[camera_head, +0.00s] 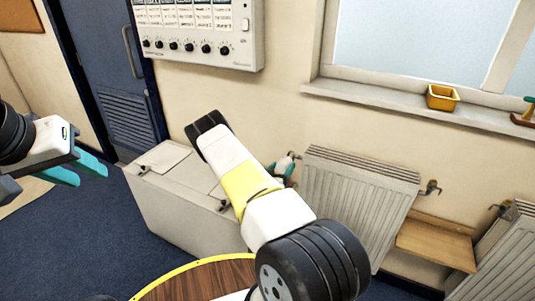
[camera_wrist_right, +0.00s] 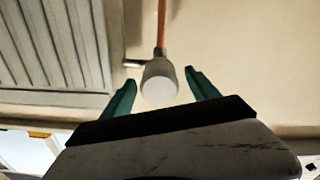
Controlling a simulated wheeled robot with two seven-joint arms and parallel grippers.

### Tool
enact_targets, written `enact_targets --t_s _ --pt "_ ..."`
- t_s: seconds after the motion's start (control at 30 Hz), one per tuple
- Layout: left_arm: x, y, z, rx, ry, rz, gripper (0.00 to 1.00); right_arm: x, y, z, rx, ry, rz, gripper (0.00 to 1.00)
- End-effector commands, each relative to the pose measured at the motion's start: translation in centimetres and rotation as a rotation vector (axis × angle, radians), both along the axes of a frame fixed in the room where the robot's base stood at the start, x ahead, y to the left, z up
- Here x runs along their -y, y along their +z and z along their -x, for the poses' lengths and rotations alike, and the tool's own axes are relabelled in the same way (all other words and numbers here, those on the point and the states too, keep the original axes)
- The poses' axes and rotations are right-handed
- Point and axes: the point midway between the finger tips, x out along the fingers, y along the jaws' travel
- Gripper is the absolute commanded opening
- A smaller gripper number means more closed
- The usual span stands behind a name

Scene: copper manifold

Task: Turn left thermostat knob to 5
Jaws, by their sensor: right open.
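A pale, rounded thermostat knob (camera_wrist_right: 160,83) sits on the end of a copper pipe in the right wrist view. My right gripper (camera_wrist_right: 162,92) is open, with one teal finger on each side of the knob and a visible gap at each. In the head view my right gripper (camera_head: 284,174) is partly hidden behind my arm, at the valve by the left end of the left radiator (camera_head: 355,210). The knob's number marks cannot be read. My left gripper (camera_head: 77,169) is open and empty at the left edge, far from the radiator.
A white chest (camera_head: 170,205) stands left of the radiator. A wooden shelf (camera_head: 435,243) sits between this radiator and a second one (camera_head: 505,260). A round wooden table (camera_head: 205,283) is in front. A yellow pot (camera_head: 441,98) stands on the windowsill.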

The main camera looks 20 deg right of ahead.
Motion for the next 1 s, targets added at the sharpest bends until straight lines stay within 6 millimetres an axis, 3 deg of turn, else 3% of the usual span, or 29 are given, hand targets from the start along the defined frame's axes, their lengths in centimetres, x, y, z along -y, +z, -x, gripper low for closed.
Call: enact_targets --t_s 0.1,0.3,1.0 --pt "0.0 0.0 0.0 0.0 0.0 0.0 0.36 -1.7 0.0 1.3 -0.003 0.003 0.001 0.69" --pt "0.0 0.0 0.0 0.0 0.0 0.0 0.36 -3.1 0.0 2.6 -0.001 0.001 0.0 0.69" --pt "0.0 0.0 0.0 0.0 0.0 0.0 0.36 -3.3 0.0 2.8 -0.001 0.0 0.001 0.69"
